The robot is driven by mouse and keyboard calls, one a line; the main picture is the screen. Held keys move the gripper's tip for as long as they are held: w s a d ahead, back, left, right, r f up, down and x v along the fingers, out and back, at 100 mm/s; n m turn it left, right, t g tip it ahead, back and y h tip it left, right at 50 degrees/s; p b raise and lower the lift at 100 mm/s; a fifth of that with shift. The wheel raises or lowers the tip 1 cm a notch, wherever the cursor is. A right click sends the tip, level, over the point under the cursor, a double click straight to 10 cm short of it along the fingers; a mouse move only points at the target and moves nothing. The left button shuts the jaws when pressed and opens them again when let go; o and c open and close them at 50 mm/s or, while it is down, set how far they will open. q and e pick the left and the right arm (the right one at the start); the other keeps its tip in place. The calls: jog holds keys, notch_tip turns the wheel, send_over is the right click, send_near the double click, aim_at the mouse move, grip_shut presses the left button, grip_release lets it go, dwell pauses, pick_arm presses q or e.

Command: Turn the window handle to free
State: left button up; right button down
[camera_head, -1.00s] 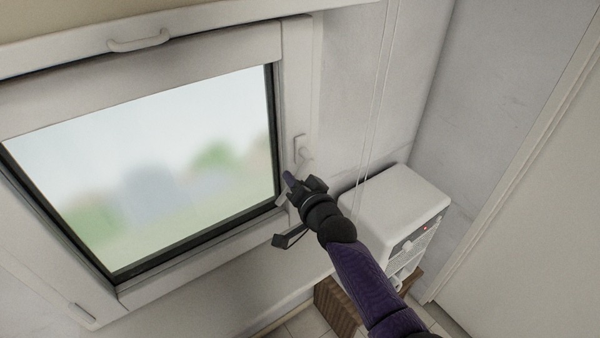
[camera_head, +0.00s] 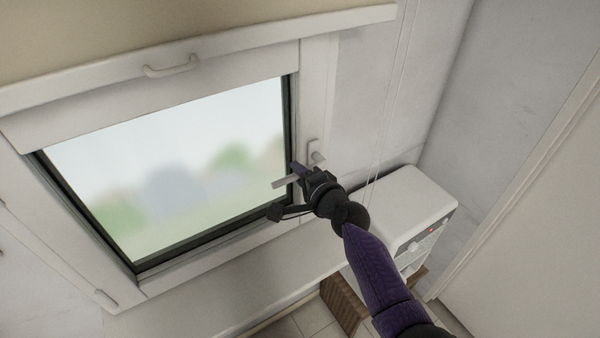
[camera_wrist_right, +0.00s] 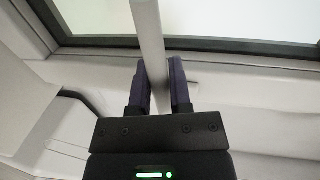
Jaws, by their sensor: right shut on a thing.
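The window (camera_head: 160,190) has a white frame and is closed against its surround. Its pale handle has a mounting plate (camera_head: 313,150) on the right side of the frame. The handle's lever (camera_head: 283,183) points left and slightly down, reaching over the edge of the glass. My right gripper (camera_head: 298,170) is shut on the lever. In the right wrist view, the lever (camera_wrist_right: 150,40) passes between the two purple fingers of the right gripper (camera_wrist_right: 161,72). The gripper hides part of the lever. My left gripper is not in view.
A white cabinet-like unit (camera_head: 415,195) stands right of the window, close to my right arm. A white pull bar (camera_head: 172,67) is on the top of the window frame. Thin cords (camera_head: 387,110) hang on the right wall. The sill (camera_head: 220,300) is bare.

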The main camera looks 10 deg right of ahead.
jog(key=shift+r+m, duration=0.2)
jog(key=shift+m, duration=0.1)
dwell(0.4)
jog(key=c, duration=0.6)
grip_release()
jog(key=p+v, duration=0.2)
jog(key=v, duration=0.8)
